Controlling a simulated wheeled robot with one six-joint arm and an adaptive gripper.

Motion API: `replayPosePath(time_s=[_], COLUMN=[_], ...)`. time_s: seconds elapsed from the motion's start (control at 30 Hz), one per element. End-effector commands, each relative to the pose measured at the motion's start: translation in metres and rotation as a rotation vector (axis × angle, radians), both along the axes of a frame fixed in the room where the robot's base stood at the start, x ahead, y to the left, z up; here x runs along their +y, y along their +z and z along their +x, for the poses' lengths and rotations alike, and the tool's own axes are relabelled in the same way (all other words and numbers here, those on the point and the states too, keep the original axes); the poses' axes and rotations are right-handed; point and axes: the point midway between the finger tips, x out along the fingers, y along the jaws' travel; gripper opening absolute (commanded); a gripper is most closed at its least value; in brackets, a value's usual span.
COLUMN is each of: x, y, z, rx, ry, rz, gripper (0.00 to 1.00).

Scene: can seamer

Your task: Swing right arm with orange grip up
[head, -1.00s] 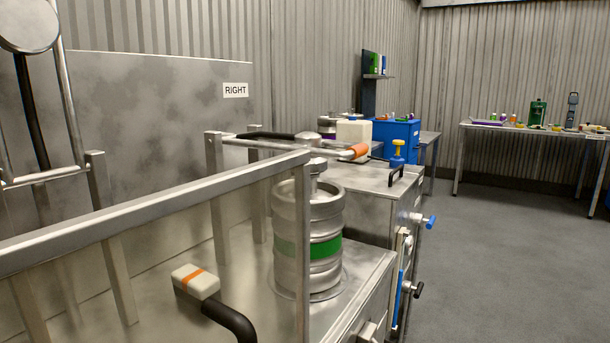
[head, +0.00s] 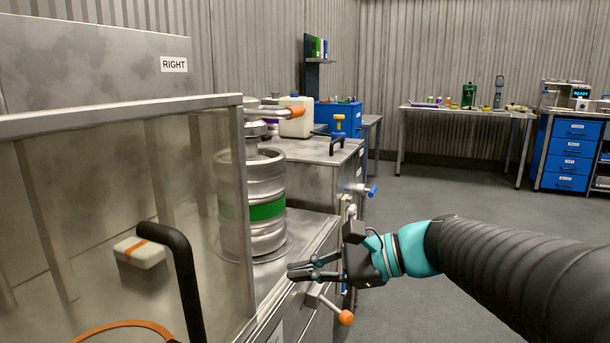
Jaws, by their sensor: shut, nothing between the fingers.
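The right arm's orange grip (head: 295,112) shows at the end of a roughly level bar, past the steel keg, beside a white container. The rest of that arm is mostly hidden behind the clear guard and the keg top. The "RIGHT" sign (head: 174,64) is on the grey panel at the upper left. My gripper (head: 289,271) is shut and empty, pointing left in front of the machine's front edge. It is lower in the picture than the orange grip and well apart from it.
The keg (head: 265,185) with a green band stands behind the clear guard's frame (head: 120,115). An orange-knobbed lever (head: 346,317) sticks out just below my gripper. A black curved handle (head: 180,270) is in the left foreground. The floor (head: 430,190) to the right is open.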

Motion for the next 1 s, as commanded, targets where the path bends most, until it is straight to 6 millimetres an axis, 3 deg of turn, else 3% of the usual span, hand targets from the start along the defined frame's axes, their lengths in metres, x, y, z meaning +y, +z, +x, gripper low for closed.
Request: replayPosePath(time_s=[0.03, 0.17, 0.3, 0.4, 0.53, 0.67, 1.0], x=[0.002, -0.002, -0.024, -0.042, -0.061, -0.067, -0.029], y=[0.005, 0.040, 0.069, 0.082, 0.091, 0.097, 0.125], z=[0.021, 0.071, 0.119, 0.144, 0.163, 0.170, 0.183], rx=[0.060, 0.201, 0.313, 0.360, 0.391, 0.402, 0.402], ry=[-0.023, -0.067, -0.080, -0.075, -0.066, -0.060, -0.055], rz=[0.110, 0.415, 0.706, 0.862, 0.990, 1.041, 1.042], gripper=[0.00, 0.00, 0.00, 0.00, 0.00, 0.00, 0.00])
